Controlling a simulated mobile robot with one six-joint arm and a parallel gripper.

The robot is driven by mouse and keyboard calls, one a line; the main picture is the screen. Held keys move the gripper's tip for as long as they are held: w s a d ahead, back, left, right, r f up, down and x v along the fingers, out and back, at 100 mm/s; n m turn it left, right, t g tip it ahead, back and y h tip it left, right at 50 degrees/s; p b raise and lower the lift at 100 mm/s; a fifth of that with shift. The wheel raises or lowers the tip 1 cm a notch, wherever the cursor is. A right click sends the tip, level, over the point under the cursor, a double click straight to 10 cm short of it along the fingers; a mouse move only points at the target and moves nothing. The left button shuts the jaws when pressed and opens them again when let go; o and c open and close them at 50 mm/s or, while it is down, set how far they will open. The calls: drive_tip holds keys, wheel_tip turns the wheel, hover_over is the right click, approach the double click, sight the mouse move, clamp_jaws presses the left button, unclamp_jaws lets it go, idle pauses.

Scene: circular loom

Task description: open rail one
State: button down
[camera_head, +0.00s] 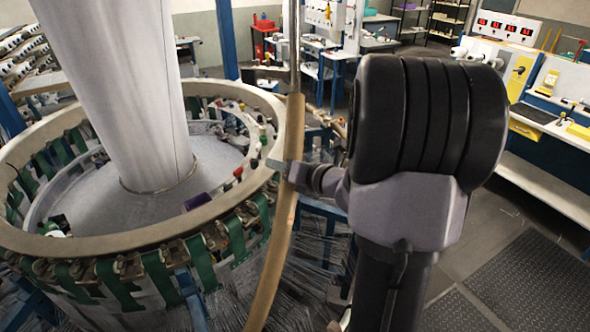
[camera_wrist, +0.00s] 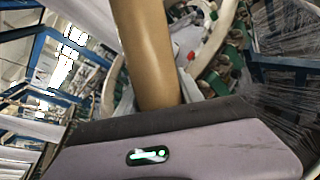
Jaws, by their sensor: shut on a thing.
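A tan curved rail (camera_head: 274,255) runs along the right side of the circular loom (camera_head: 110,240) in the head view. In the wrist view the rail (camera_wrist: 145,50) is a thick brown bar that goes down behind the edge of my gripper's grey body. My gripper (camera_head: 284,170) is shut on the rail near its upper part, reaching in from the right. The fingertips are small in the head view and hidden in the wrist view. I cannot tell from this which numbered rail it is.
A tall white fabric column (camera_head: 120,90) rises from the loom's middle. Green straps (camera_head: 155,278) hang around its rim, and fine threads spread below on the right. A white bench with red displays (camera_head: 505,28) stands at the back right. Open floor (camera_head: 530,290) lies at the lower right.

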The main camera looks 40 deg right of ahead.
drive_tip(key=a, duration=0.1)
drive_tip(key=a+r, duration=0.1)
drive_tip(key=a, duration=0.1)
drive_tip(key=shift+w+r, duration=0.2)
drive_tip(key=shift+w, duration=0.05)
drive_tip(key=c, duration=0.8)
unclamp_jaws()
drive_tip(key=shift+o, duration=0.2)
drive_tip(key=shift+r, duration=0.1)
drive_tip(key=p+v, duration=0.1)
drive_tip(key=v, duration=1.6)
drive_tip(key=shift+r, duration=0.2)
drive_tip(key=shift+a, duration=0.1)
